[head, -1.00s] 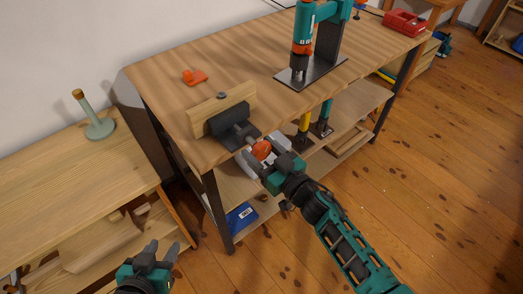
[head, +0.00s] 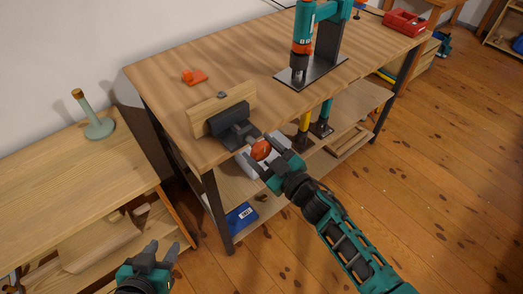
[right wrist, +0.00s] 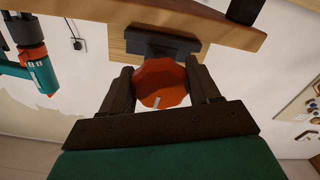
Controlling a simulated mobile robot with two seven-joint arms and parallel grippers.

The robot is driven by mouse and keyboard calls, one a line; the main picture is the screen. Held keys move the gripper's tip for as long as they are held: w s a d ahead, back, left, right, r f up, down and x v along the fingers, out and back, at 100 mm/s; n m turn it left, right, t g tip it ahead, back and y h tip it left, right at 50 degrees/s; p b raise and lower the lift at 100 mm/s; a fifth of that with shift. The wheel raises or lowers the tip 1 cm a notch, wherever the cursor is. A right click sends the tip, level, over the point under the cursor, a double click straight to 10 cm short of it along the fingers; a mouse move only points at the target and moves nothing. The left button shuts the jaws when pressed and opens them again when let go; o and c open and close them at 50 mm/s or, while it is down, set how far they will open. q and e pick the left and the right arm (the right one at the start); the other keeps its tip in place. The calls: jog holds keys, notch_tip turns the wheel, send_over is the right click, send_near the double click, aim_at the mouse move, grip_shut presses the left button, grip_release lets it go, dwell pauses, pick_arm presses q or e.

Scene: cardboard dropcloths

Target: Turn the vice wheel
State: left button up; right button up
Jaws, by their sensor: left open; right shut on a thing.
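The vice (head: 231,124) is dark grey with a wooden jaw board (head: 207,112), fixed at the near left edge of the workbench. Its orange-red wheel (head: 261,150) sticks out in front of the bench edge. My right gripper (head: 263,155) is shut on the wheel. In the right wrist view the lobed wheel (right wrist: 161,84) sits between both fingers, with the vice body (right wrist: 160,45) behind it. My left gripper (head: 158,252) is open and empty at the bottom left, low in front of the side bench and away from the vice.
A drill press (head: 313,45), an orange piece (head: 194,77) and a red box (head: 405,23) stand on the workbench. A side bench (head: 80,165) with a green stand (head: 98,124) is at the left. A blue box (head: 241,217) sits on the lower shelf. The floor at right is clear.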

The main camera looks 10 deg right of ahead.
jog(key=n, duration=0.4)
jog(key=shift+n+b, duration=0.3)
jog(key=shift+b, duration=0.1)
jog(key=n, duration=0.3)
jog(key=shift+d+n+b, duration=0.1)
jog(key=shift+n+b, duration=0.3)
jog(key=n+b, duration=0.2)
jog(key=n, duration=0.4)
jog(key=shift+r+n, duration=0.1)
jog(key=shift+n, duration=0.5)
jog(key=o, duration=1)
